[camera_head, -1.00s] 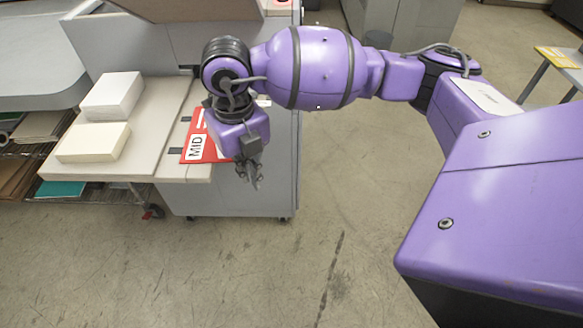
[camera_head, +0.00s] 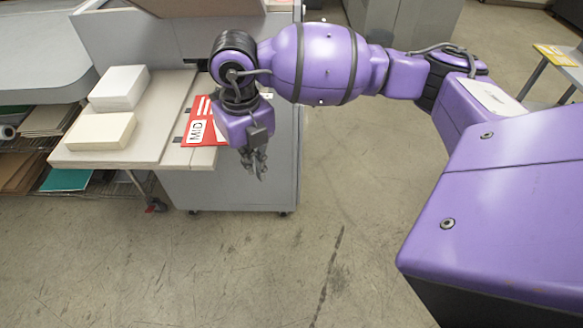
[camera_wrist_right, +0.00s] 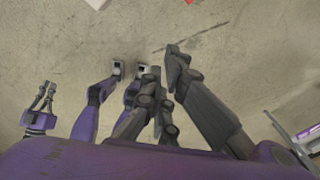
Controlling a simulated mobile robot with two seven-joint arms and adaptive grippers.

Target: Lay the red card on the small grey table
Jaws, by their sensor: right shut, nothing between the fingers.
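The red card (camera_head: 205,122), marked MID in black on white, lies on the beige feed table of the large grey machine, near its right end. My right arm hides part of it. My right gripper (camera_head: 257,170) is shut and empty, just right of the card and beyond the feed table's edge. Its dark fingers (camera_wrist_right: 162,65) also show in the right wrist view. The small grey table (camera_head: 552,72) is partly in view at the far right, with a yellow-marked top. In the wrist view, what seems to be my left gripper (camera_wrist_right: 42,100) shows small at the left.
A white block (camera_head: 118,88) and a cream block (camera_head: 100,131) stand on the left of the feed table (camera_head: 150,143). A wire rack (camera_head: 100,180) with sheets is below it. Concrete floor between the machine and small table is largely open.

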